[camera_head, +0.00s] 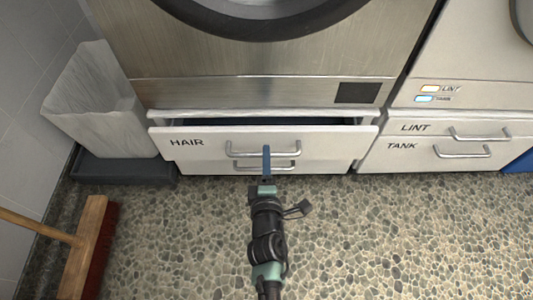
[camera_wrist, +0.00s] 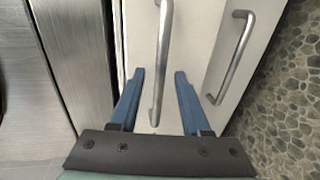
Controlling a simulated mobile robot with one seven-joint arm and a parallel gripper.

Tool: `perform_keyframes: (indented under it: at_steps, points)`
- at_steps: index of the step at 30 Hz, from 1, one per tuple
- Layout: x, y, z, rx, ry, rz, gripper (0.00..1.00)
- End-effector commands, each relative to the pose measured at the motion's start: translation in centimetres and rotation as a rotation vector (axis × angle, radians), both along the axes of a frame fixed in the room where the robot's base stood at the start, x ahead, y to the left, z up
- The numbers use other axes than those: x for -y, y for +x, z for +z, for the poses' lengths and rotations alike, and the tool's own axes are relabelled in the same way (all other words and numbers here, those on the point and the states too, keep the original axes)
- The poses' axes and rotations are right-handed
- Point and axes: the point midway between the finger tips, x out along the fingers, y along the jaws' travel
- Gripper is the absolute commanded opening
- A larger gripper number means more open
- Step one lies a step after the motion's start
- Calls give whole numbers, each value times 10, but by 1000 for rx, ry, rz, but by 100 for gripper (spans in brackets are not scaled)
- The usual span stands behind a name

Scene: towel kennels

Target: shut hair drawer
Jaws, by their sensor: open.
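The hair drawer (camera_head: 205,144) is a white front marked HAIR under the large steel machine, and it stands partly pulled out, with a dark gap behind its top edge. Its metal bar handle (camera_head: 240,154) also shows in the wrist view (camera_wrist: 162,60). My gripper (camera_head: 267,150) is in front of the drawer at the handle. In the wrist view my gripper (camera_wrist: 158,88) is open, with one blue finger on each side of the handle bar. I cannot tell whether the fingers touch the bar.
A second drawer handle (camera_head: 285,167) sits just below. To the right are drawers marked LINT (camera_head: 425,129) and TANK (camera_head: 425,154). A pale bin (camera_head: 95,100) stands left, and a broom (camera_head: 92,245) lies at lower left. The pebbled floor (camera_head: 400,240) is clear at right.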

Motion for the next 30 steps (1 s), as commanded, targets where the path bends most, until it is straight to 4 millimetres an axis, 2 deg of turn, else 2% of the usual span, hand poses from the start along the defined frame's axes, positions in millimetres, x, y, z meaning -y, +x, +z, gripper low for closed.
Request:
perform_keyframes:
  at_steps: [6,18,26,30]
  points:
    - [0,19,-3,1,0,0,47]
    - [0,24,-5,0,0,0,47]
    - [0,23,-5,0,0,0,0]
    - [0,23,-5,0,0,0,0]
